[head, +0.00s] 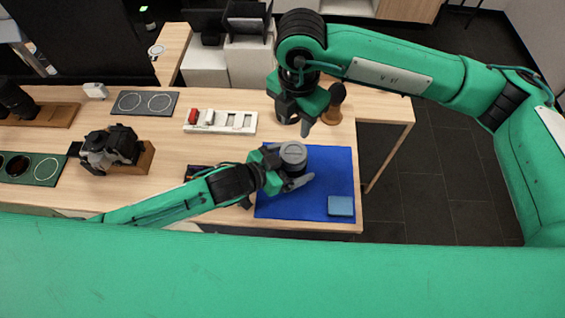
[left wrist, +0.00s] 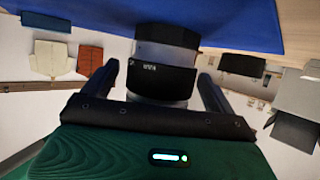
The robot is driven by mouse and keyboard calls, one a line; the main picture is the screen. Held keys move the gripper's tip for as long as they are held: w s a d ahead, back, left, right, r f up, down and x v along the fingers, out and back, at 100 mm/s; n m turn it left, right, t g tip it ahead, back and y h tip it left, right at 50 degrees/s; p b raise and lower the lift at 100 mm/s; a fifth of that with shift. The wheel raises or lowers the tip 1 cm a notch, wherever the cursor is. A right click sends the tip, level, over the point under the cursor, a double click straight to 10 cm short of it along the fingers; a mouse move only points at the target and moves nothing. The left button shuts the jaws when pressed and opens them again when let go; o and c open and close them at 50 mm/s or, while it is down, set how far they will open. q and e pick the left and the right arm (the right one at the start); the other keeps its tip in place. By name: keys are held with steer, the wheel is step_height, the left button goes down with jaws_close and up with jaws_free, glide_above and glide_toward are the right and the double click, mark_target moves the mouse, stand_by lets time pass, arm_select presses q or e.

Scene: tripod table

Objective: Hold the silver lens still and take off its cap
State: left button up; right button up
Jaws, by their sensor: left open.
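The silver lens (head: 293,153) stands upright on the blue mat (head: 330,175), its round grey cap facing up. My left gripper (head: 296,178) is open, with its fingers on either side of the lens body. In the left wrist view the lens (left wrist: 163,75) shows a black band with small white marks, between the spread fingers (left wrist: 156,85), with a gap visible at each side. My right gripper (head: 295,118) is above and behind the lens, pointing down, its fingers apart and away from the cap. A dark round object by its fingers is partly hidden.
A folded blue cloth (head: 341,206) lies on the mat's front right corner. A wooden-and-black brush-like item (head: 333,104) stands behind the mat. A white tray (head: 220,121) with small blocks and a camera (head: 108,148) are to the left.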

mark_target(294, 152)
arm_select(q)
steer(key=c, duration=1.3)
arm_select(e)
steer(key=shift+o, duration=0.2)
arm_select(q)
steer(key=shift+o, duration=0.2)
arm_select(e)
steer(key=o, duration=0.7)
steer(key=shift+f+m, duration=0.25)
steer(key=shift+m, duration=0.05)
steer(key=shift+o, duration=0.7)
steer(key=shift+f+m, duration=0.2)
steer(key=shift+m, duration=0.1)
steer(key=shift+f, duration=4.6)
steer(key=c, duration=1)
